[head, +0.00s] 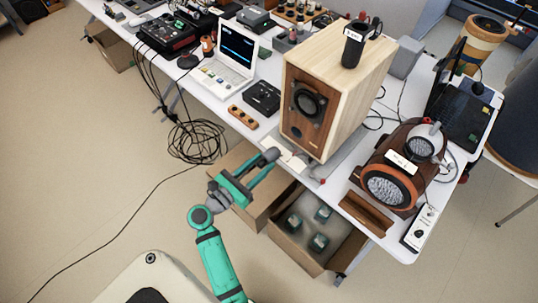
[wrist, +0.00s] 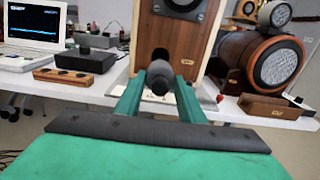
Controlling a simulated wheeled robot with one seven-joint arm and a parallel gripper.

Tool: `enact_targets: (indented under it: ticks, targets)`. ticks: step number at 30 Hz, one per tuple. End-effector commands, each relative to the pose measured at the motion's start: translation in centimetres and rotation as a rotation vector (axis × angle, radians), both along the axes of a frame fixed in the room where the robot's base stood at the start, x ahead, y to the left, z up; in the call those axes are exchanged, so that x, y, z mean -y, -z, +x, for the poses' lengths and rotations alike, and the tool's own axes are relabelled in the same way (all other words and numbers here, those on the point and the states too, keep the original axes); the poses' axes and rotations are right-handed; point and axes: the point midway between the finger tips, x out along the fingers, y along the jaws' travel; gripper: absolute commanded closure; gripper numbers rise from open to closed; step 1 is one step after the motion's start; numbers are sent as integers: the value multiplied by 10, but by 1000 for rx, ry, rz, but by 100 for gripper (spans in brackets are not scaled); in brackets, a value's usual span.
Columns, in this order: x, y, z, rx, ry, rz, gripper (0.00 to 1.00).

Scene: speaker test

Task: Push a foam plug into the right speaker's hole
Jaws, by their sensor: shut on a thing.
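My gripper (head: 262,166) is shut on a dark grey foam plug (head: 271,154). In the wrist view the plug (wrist: 158,82) sits between the two green fingers, end toward the wooden speaker (wrist: 205,58). The speaker's dark round hole (wrist: 160,54) shows low on its front, just above the plug and partly hidden by it. The plug appears outside the hole, in front of it; the exact gap cannot be told. In the head view the wooden speaker (head: 345,90) stands upright on the table, its front facing my gripper. Its label (wrist: 187,62) is too small to read.
A laptop (head: 228,65), a black box (head: 262,97) and a wooden block with knobs (head: 243,117) lie left of the speaker. A round orange-rimmed speaker (head: 388,186) and a brown tray (head: 366,212) are at right. An open carton (head: 300,252) stands below the table edge.

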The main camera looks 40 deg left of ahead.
Motion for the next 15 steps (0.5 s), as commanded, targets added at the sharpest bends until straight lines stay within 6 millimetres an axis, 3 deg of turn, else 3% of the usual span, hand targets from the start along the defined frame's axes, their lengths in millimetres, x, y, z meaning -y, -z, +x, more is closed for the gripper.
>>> enact_targets:
  ticks: [15]
  targets:
    - [2, 0, 24, 5, -1, 0, 91]
